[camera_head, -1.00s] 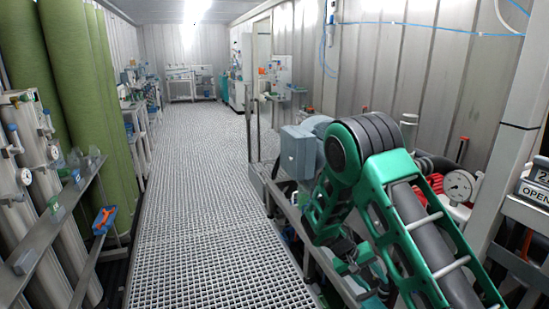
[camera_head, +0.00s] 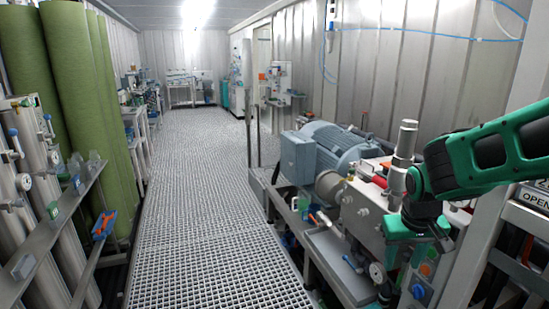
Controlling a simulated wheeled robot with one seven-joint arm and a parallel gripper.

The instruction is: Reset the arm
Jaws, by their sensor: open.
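My arm (camera_head: 490,150), green and black, reaches in from the right edge and bends down at a black joint. My gripper (camera_head: 408,250) hangs below that joint in front of the pump unit, pointing down. Its jaws are open and I see nothing held between them. The fingertips are small and partly lost against the machinery behind.
A motor (camera_head: 340,150) and pump unit (camera_head: 360,210) stand on a frame along the right wall. The grated walkway (camera_head: 205,200) is clear to the far benches. Tall green cylinders (camera_head: 75,110) and white vessels (camera_head: 45,220) with valves line the left.

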